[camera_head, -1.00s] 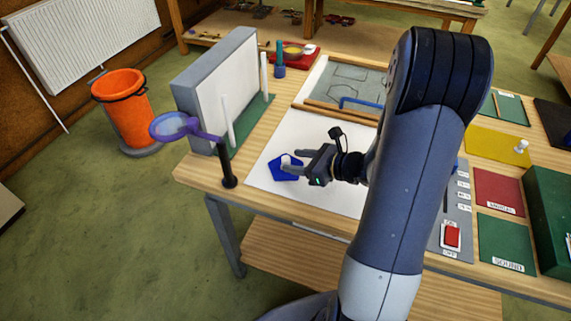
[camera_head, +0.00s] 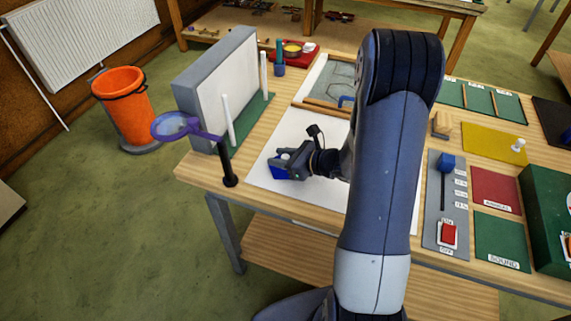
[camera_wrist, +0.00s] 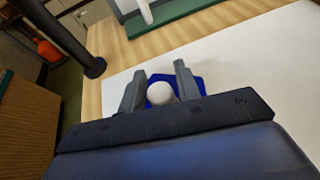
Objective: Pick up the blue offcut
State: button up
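The blue offcut (camera_head: 275,171) lies on the white sheet (camera_head: 262,178) near the table's left front. A round white knob (camera_wrist: 160,93) sits on the offcut, which also shows in the wrist view (camera_wrist: 199,82). My gripper (camera_wrist: 160,88) is over the offcut, its two grey fingers on either side of the knob. The fingers look open, with small gaps beside the knob. Whether they touch the offcut's surface is hard to tell. In the head view my gripper (camera_head: 280,163) hides part of the offcut.
A purple-rimmed magnifier on a black post (camera_head: 228,168) stands at the left table edge. Behind it is a grey-framed upright white panel (camera_head: 215,95) with white rods. A leaded panel tray (camera_head: 322,84) lies farther back. Labelled mats (camera_head: 495,192) and a switch board (camera_head: 433,215) are at right.

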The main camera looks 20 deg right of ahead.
jog(key=c, duration=0.5)
jog(key=shift+r, duration=0.15)
